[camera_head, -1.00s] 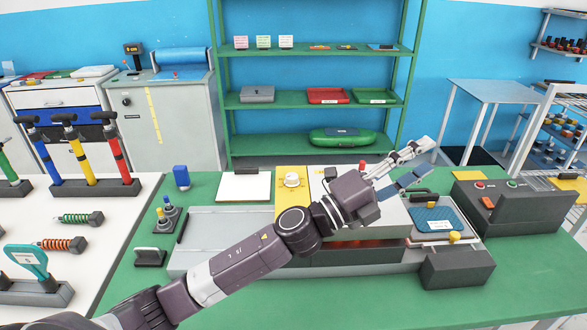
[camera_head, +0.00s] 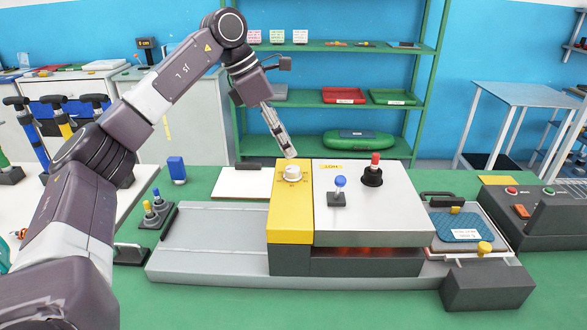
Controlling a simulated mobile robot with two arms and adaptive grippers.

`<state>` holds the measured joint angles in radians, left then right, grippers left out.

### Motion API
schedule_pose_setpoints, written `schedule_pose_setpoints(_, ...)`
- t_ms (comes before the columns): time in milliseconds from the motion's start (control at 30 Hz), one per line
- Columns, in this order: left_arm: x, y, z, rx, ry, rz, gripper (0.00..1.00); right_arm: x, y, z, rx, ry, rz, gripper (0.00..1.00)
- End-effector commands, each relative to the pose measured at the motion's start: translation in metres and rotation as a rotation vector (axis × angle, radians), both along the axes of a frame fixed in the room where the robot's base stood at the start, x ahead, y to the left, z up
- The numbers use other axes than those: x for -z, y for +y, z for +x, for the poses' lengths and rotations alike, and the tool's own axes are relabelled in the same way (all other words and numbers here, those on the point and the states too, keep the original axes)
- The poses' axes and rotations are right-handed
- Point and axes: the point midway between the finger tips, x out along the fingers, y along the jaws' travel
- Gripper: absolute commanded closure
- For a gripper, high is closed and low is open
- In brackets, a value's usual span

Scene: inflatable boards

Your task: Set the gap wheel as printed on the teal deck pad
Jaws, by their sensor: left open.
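A white knob (camera_head: 292,172), which looks like the gap wheel, sits on the yellow panel (camera_head: 290,212) of the press-like machine, with small marks around it too small to read. My left gripper (camera_head: 290,154) points down just above and behind the knob, apart from it as far as I can tell. It is open and empty, seen nearly edge-on. A teal textured pad (camera_head: 452,225) lies on a tray at the machine's right end. Its white label (camera_head: 466,234) carries print that I cannot read. My right gripper is not in view.
A blue-topped lever (camera_head: 339,189) and a red-topped knob (camera_head: 373,170) stand on the machine's white top, right of the yellow panel. A white board (camera_head: 240,182) lies behind left. A control box (camera_head: 545,207) stands at right.

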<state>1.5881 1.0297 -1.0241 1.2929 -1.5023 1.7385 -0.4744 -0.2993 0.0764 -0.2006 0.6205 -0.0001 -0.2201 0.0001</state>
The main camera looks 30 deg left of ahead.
Motion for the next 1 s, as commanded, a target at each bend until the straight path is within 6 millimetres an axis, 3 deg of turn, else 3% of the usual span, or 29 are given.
schedule_pose_setpoints(133,0.002,0.017,-0.008,-0.020,0.024,0.032,0.56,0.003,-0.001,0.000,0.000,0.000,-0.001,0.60)
schedule_pose_setpoints(633,0.064,-0.002,0.011,-0.019,0.025,0.030,0.56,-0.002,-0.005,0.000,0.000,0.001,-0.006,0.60)
schedule_pose_setpoints(1000,0.070,-0.004,0.013,-0.020,0.023,0.030,0.57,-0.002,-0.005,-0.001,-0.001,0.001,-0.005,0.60)
